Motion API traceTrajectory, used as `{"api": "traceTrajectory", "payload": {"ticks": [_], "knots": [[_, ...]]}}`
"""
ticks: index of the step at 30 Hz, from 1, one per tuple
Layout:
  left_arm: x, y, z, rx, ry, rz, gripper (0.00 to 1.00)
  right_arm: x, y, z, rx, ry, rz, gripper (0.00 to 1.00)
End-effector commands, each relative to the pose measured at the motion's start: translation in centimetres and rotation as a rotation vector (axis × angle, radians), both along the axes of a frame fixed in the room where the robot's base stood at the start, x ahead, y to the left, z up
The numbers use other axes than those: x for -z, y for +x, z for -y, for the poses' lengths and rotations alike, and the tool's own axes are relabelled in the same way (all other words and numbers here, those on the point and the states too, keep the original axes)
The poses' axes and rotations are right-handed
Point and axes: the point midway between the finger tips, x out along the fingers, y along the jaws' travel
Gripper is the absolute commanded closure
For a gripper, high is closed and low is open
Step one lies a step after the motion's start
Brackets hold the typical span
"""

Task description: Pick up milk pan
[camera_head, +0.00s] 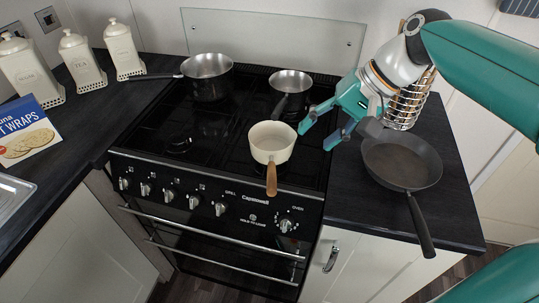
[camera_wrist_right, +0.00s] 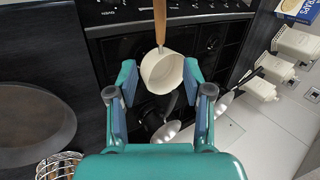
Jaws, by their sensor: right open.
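The milk pan (camera_head: 272,148) is cream-coloured with a wooden handle (camera_head: 271,180). It stands upright at the front right of the black hob, its handle pointing towards the front edge. My right gripper (camera_head: 314,135) is open and empty, just to the right of the pan. In the right wrist view the pan (camera_wrist_right: 162,74) shows ahead of and between the two open fingers (camera_wrist_right: 162,85), apart from them as far as I can tell. My left gripper is not in view.
Two steel pans (camera_head: 207,72) (camera_head: 291,84) stand at the back of the hob (camera_head: 205,125). A dark frying pan (camera_head: 402,160) lies on the right worktop near a wire rack (camera_head: 408,105). Cream canisters (camera_head: 82,60) and a wraps box (camera_head: 25,130) stand at left.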

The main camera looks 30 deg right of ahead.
Motion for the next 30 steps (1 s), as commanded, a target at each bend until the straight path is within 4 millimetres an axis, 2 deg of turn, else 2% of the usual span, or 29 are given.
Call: {"api": "traceTrajectory", "payload": {"ticks": [1, 5, 8, 18, 30], "knots": [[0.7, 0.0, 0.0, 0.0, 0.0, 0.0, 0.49, 0.8, 0.0, 0.0, 0.002, 0.0, 0.0, 0.49], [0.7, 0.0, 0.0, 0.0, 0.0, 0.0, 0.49, 1.8, 0.2, -0.3, 0.007, 0.001, -0.002, 0.49], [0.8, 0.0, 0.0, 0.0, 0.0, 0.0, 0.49, 3.3, 0.7, -0.9, 0.01, 0.001, -0.004, 0.49], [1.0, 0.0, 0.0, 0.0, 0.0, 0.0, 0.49, 9.1, 3.2, -3.3, 0.015, 0.001, -0.004, 0.49], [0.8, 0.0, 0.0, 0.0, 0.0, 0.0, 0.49, 11.7, 4.6, -4.6, 0.018, 0.001, -0.004, 0.49]]}}
